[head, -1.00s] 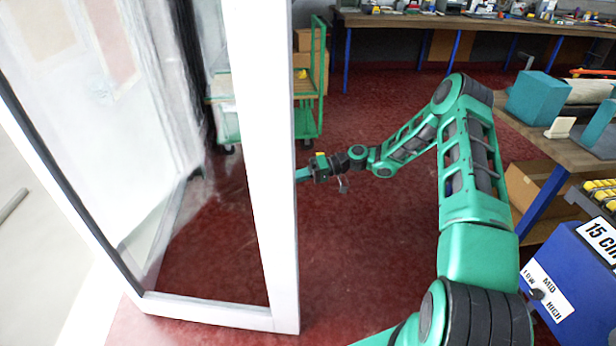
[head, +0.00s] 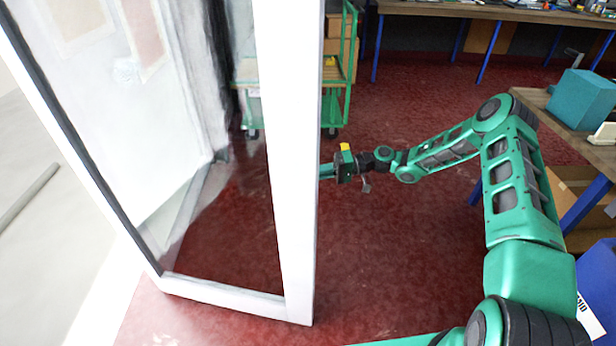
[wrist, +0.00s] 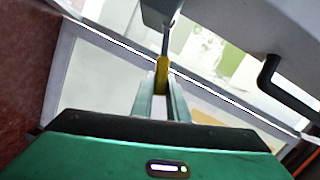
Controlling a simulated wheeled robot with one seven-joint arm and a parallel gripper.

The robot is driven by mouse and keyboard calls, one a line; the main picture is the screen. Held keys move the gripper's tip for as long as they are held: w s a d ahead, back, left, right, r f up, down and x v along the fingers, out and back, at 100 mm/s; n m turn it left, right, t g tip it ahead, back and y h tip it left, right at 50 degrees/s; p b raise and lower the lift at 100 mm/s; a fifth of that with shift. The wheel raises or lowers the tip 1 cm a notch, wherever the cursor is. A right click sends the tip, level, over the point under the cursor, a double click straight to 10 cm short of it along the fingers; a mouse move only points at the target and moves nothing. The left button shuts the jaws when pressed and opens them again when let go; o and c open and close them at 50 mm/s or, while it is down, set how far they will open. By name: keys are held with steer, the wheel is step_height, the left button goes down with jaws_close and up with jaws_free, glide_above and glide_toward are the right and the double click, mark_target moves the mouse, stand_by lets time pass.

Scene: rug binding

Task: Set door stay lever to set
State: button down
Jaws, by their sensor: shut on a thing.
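In the wrist view the door stay lever shows as a yellow grip (wrist: 161,76) on a thin metal stem, which runs up to a pale grey housing (wrist: 160,10). My gripper (wrist: 160,92) is shut on the yellow grip, with one finger on each side of it. The lever's set marking cannot be read. In the head view my gripper (head: 326,171) reaches left to the edge of the white-framed glass door (head: 292,200). The fingertips and the lever are hidden behind the door frame there.
A black bent handle (wrist: 275,80) is at the right in the wrist view. A green cart (head: 338,108) stands behind the door. A workbench (head: 545,108) and a blue box (head: 598,270) are at the right. The red floor between door and bench is clear.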

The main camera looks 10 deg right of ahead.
steer(key=c, duration=1.7)
jaws_free()
steer(key=shift+w+d+f, duration=0.1)
steer(key=shift+w+d, duration=0.2)
steer(key=shift+w, duration=0.1)
steer(key=shift+s+a, duration=0.15)
steer(key=d, duration=0.3)
steer(key=d+r, duration=0.1)
steer(key=d, duration=0.3)
steer(key=w+d, duration=0.1)
steer(key=d, duration=0.2)
steer(key=shift+d+r, duration=0.15)
steer(key=shift+d, duration=0.25)
steer(key=shift+s, duration=0.1)
